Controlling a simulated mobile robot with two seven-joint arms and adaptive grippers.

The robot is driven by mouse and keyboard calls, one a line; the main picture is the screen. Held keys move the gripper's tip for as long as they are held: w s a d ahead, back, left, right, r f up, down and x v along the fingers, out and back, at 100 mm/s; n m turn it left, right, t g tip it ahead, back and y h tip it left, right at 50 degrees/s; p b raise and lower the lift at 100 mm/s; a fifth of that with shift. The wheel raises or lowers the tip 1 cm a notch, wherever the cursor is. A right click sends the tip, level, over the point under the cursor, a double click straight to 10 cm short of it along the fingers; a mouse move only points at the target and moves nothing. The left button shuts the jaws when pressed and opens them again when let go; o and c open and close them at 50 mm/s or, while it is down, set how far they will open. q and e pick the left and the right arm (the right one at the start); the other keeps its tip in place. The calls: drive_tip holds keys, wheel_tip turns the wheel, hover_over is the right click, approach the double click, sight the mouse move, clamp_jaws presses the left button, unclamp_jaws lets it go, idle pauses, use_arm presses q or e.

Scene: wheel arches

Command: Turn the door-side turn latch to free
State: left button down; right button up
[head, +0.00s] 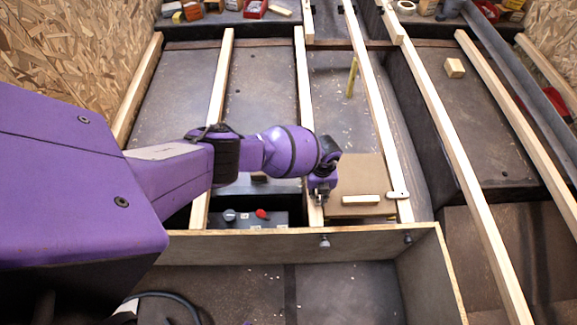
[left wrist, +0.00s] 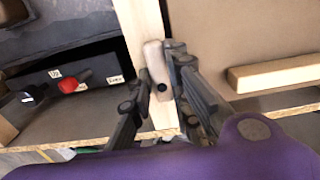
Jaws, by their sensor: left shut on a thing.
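A tan panel (head: 350,208) with a pale wooden bar (head: 360,200) lies between two wooden battens; it shows in the left wrist view (left wrist: 215,30) too. My left gripper (head: 319,197) is at the panel's left edge, over the left batten. In the left wrist view its fingers (left wrist: 155,85) are shut on a small pale turn latch (left wrist: 157,70) with a dark pivot. This latch lies roughly along the batten, slightly tilted. The gripper hides it in the head view. A second turn latch (head: 398,195) sits on the right batten, pointing across it. My right gripper is not seen.
A dark box with a red knob (head: 262,214) and a grey knob (head: 229,215) is left of the gripper. A wooden-edged partition (head: 300,232) runs just in front. A yellow stick (head: 352,77) stands farther back. A wooden block (head: 454,67) sits at upper right.

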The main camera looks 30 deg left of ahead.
use_arm(q)
drive_tip(key=shift+w+a+r, duration=0.1)
drive_tip(key=shift+w+r, duration=0.1)
drive_tip(key=shift+w, duration=0.15)
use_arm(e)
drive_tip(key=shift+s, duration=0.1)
use_arm(q)
drive_tip(key=c, duration=1.7)
unclamp_jaws()
drive_tip(key=shift+o, duration=0.3)
drive_tip(key=shift+s, duration=0.1)
wheel_tip(320, 180, up, 12)
